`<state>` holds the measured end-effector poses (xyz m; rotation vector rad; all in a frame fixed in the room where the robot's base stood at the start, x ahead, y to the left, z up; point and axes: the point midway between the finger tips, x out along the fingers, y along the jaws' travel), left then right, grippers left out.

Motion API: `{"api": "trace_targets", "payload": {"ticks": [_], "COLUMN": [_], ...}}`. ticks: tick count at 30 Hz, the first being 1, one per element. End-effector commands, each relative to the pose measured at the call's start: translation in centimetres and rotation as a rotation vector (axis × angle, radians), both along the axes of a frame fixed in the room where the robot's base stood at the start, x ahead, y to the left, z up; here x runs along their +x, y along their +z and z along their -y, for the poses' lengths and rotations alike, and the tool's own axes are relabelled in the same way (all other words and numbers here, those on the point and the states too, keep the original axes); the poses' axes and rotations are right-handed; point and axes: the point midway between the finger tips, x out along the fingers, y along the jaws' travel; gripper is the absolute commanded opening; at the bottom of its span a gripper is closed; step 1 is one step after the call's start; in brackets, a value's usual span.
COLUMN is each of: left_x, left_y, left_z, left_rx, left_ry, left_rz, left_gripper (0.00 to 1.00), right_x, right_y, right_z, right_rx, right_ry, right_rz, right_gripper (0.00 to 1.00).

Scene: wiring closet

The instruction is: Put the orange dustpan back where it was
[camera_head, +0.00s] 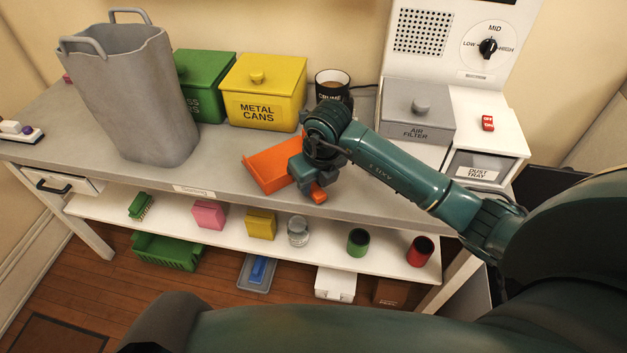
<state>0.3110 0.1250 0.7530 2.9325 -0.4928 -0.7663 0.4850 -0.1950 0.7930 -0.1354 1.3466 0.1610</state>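The orange dustpan (268,171) is at the front middle of the grey worktop, its wide pan toward the left. The end of its orange handle (318,193) shows below my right gripper. My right gripper (307,174) comes down over the handle and appears closed around it; the fingers hide the part between pan and handle end. I cannot tell whether the dustpan rests fully on the worktop or is slightly raised. My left gripper is out of view.
A tall grey bin (135,95) stands on the left of the worktop. Green (203,88) and yellow (262,90) lidded boxes and a black mug (332,86) stand behind. The air filter unit (418,112) is right. A lower shelf (330,247) holds small items.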

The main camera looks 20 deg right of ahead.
Motion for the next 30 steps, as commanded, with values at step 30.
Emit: {"api": "trace_targets", "payload": {"ticks": [30], "left_x": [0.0], "left_y": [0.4], "left_z": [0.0], "left_rx": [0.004], "left_ry": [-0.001], "left_rz": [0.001], "left_gripper": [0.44], "right_x": [-1.9], "right_y": [9.2], "right_z": [0.4], "right_rx": [0.0], "right_ry": [0.001], "right_rz": [0.005], "right_gripper": [0.45]}}
